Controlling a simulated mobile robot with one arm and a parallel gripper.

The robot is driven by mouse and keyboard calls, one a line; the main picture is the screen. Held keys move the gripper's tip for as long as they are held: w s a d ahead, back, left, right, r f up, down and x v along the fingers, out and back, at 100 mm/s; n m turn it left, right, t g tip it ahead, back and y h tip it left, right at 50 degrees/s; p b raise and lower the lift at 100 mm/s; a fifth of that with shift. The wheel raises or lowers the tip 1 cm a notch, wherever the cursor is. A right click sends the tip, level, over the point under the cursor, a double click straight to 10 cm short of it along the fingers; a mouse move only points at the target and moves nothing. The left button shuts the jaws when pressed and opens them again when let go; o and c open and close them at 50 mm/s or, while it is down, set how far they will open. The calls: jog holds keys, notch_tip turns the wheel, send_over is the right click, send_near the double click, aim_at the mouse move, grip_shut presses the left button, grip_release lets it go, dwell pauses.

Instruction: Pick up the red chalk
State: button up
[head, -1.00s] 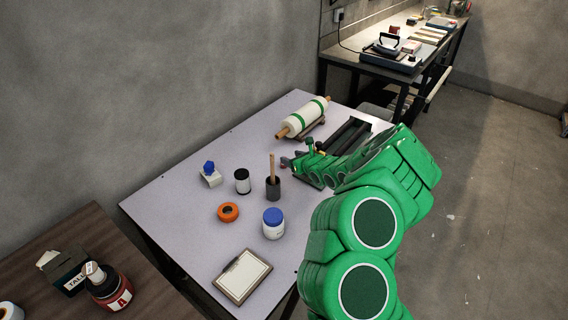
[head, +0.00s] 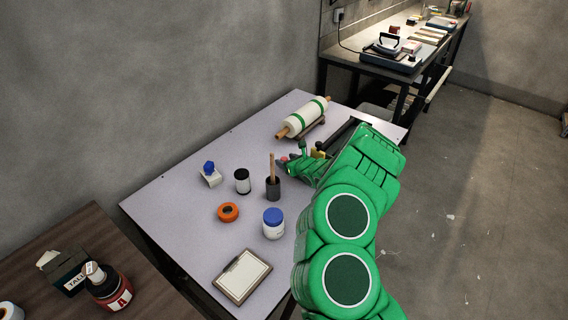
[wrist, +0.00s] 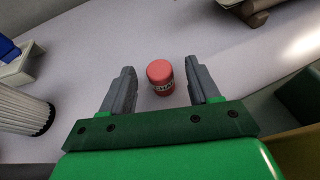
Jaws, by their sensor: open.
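The red chalk (wrist: 160,78) is a short, squat red cylinder with a dark label, standing upright on the pale table. In the wrist view it sits ahead of my gripper (wrist: 161,84), centred in the gap between its two grey fingers. The fingers are apart, with clear space on both sides of the chalk, and nothing is held. In the head view my gripper (head: 292,161) is low over the table, right of the pot with a wooden stick; the chalk is too small and covered to make out surely there.
A pot with a wooden stick (head: 273,187), a black-lidded canister (head: 242,181), orange tape (head: 228,212) and a blue-lidded jar (head: 273,225) stand left of my arm. A rolling pin (head: 306,117) lies behind. The table's (head: 165,203) left side is clear.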

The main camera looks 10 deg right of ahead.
aim_at(285, 159)
jog(key=shift+x, duration=1.95)
jog(key=shift+f, duration=0.1)
jog(key=c, duration=1)
jog(key=shift+c, duration=0.2)
jog(key=shift+r, duration=0.6)
jog(key=s+r, duration=1.2)
jog(key=s, duration=0.2)
jog(key=shift+d, duration=0.25)
